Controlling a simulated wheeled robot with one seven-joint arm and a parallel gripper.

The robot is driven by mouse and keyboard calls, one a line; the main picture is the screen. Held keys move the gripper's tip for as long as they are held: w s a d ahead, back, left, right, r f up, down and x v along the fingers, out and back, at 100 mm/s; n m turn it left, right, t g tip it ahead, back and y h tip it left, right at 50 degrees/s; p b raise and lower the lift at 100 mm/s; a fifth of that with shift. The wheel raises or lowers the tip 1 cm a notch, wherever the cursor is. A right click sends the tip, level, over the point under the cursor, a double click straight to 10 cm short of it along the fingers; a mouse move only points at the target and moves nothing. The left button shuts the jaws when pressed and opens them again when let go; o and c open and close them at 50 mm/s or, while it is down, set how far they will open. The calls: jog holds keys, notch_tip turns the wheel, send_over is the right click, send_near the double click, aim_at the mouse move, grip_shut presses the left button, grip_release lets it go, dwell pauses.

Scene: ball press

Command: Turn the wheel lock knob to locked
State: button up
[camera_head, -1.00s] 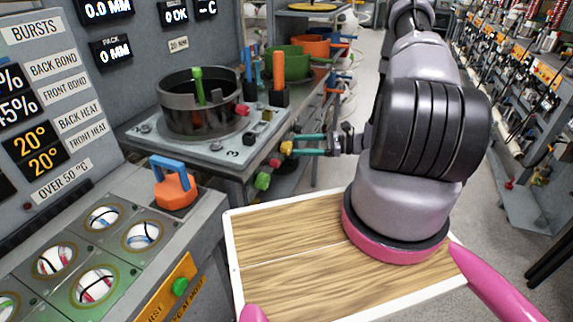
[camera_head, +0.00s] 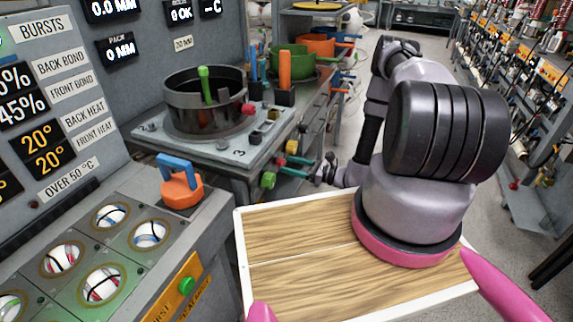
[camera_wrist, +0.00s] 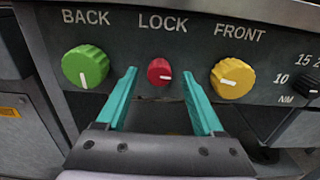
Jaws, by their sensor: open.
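The wheel lock knob is the small red knob (camera_wrist: 160,71) under the word LOCK on the grey front panel. Its white mark points to the right in the wrist view. A larger green knob (camera_wrist: 85,67) labelled BACK is on its left, and a yellow knob (camera_wrist: 232,78) labelled FRONT is on its right. My gripper (camera_wrist: 158,74) is open, with one teal finger on each side of the red knob and gaps on both sides. I cannot tell how far the tips reach along it. In the head view my gripper (camera_head: 282,163) is at the panel's edge.
A round dark tub (camera_head: 206,100) stands on the machine top above the panel. An orange weight with a blue handle (camera_head: 181,190) sits on the console at left. A black dial (camera_wrist: 306,84) marked NM is right of the yellow knob.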

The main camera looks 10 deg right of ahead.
jog(key=shift+x, duration=0.95)
grip_shut()
jog(key=shift+m, duration=0.4)
jog(key=m, duration=0.3)
jog(key=shift+m, duration=0.4)
jog(key=m, duration=0.4)
jog(key=shift+w, duration=0.1)
jog(key=m, duration=0.9)
jog(key=shift+d+f, duration=0.1)
jog(key=shift+f, duration=0.1)
jog(key=shift+m, duration=0.3)
